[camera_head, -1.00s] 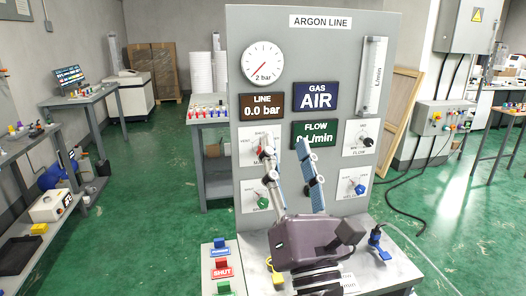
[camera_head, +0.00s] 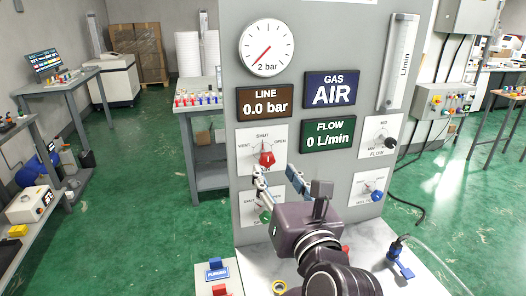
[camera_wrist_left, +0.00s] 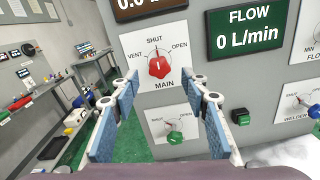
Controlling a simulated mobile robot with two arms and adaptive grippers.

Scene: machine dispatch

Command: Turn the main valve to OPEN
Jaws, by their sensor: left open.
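The main valve is a red knob (camera_head: 267,158) on a white plate marked VENT, SHUT and OPEN, on the grey panel. The knob also shows in the left wrist view (camera_wrist_left: 159,66), with its white mark upright toward SHUT. My left gripper (camera_head: 277,177) is open and empty, just below the knob in the head view. In the left wrist view its blue-padded fingers (camera_wrist_left: 161,80) spread to either side, with the knob beyond and between their tips. The fingers look apart from the knob. My right gripper is not in view.
A green knob (camera_wrist_left: 175,137) sits below the main valve. The black flow knob (camera_head: 390,143) and a blue knob (camera_head: 377,195) are on the right. The displays read LINE 0.0 bar (camera_head: 264,104), GAS AIR (camera_head: 331,90) and FLOW 0 L/min (camera_head: 328,135). A pale ledge (camera_head: 365,240) juts out below.

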